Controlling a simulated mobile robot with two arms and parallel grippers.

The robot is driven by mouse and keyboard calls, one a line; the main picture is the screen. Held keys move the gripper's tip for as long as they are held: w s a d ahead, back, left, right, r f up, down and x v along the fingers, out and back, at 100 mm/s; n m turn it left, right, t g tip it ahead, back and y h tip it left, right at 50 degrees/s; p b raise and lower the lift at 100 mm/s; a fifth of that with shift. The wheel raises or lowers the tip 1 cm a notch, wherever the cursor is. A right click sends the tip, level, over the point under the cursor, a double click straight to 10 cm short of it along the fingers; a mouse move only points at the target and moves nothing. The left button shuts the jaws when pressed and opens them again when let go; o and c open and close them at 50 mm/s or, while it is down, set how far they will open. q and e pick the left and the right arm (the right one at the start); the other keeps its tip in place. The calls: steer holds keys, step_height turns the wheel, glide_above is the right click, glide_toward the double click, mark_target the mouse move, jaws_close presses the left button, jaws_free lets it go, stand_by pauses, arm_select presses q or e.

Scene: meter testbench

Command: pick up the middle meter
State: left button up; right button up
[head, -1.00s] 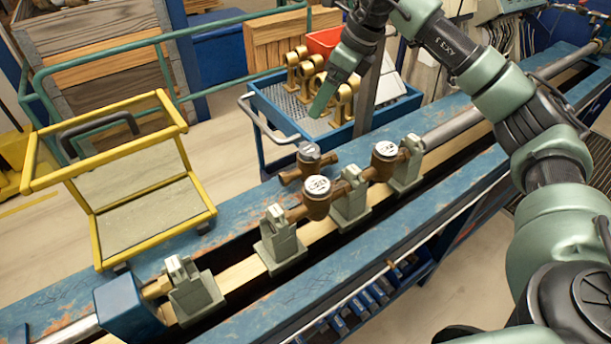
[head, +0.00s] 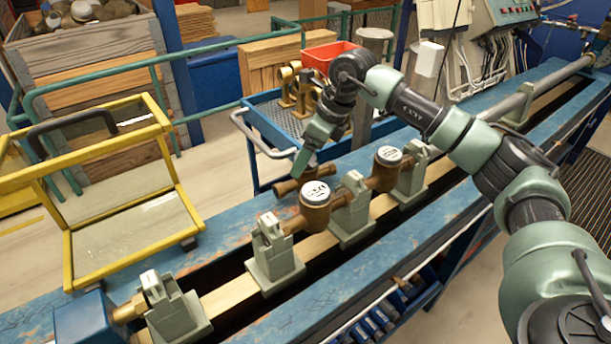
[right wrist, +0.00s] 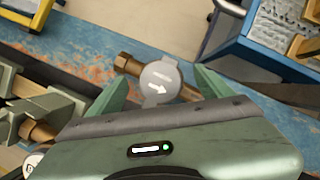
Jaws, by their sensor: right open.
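Three brass meters with round lids are at the bench. One meter (head: 314,205) with a white lid sits between grey clamps on the line. Another (head: 387,168) sits further right on the same line. The third meter (head: 287,186) lies on the blue rear beam, set off from the line; my right gripper (head: 302,168) hides most of it in the head view. In the right wrist view this meter (right wrist: 160,79) has a grey lid with a white arrow. My right gripper (right wrist: 161,76) is open, its fingers on either side of the lid. My left gripper is not in view.
Grey clamps (head: 273,255) stand along the line close to the meters. A blue cart (head: 262,172) with brass parts and a red bin (head: 328,56) stands behind the bench.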

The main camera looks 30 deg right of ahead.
steer(key=shift+w+a+f, duration=0.1)
steer(key=shift+w+f, duration=0.15)
steer(key=shift+f, duration=0.35)
jaws_close()
steer(key=shift+r, duration=0.1)
steer(key=shift+r, duration=0.1)
